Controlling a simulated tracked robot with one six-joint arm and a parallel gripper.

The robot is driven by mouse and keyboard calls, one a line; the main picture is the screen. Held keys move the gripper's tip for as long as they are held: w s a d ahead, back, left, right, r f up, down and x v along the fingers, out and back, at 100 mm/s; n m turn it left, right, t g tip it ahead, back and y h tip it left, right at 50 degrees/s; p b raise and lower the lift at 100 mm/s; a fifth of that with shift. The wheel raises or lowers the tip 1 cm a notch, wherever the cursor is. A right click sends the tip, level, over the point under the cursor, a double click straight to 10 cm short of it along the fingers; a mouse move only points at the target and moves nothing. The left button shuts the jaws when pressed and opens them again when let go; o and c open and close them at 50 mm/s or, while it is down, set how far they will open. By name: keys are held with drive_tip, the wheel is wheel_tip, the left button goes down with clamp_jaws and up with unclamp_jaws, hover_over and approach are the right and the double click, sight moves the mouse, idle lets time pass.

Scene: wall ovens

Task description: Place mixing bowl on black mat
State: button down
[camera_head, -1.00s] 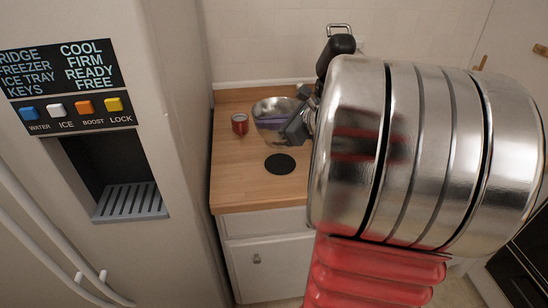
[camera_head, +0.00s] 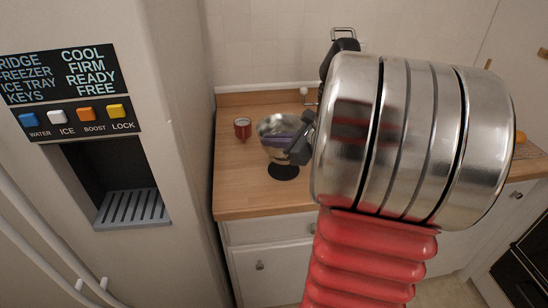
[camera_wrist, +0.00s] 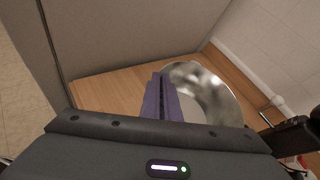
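The shiny metal mixing bowl (camera_head: 268,128) is upright over the wooden counter, its lower part in front of the far edge of the round black mat (camera_head: 284,172). I cannot tell whether its base touches the mat or hangs just above it. My gripper (camera_head: 280,141) has purple fingers closed on the bowl's wall, one inside and one outside. In the wrist view, the fingers (camera_wrist: 163,98) lie together at the left side of the bowl (camera_wrist: 208,92). The mat is hidden in that view.
A red cup (camera_head: 242,128) stands on the counter (camera_head: 240,185) left of the bowl. The fridge (camera_head: 170,200) rises on the left. A wall borders the counter's back. My arm covers much of the right. The counter's front left is bare.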

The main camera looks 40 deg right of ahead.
drive_tip(key=shift+f, duration=0.8)
drive_tip(key=shift+f, duration=1.95)
drive_tip(key=c, duration=2)
unclamp_jaws()
drive_tip(key=v, duration=1.2)
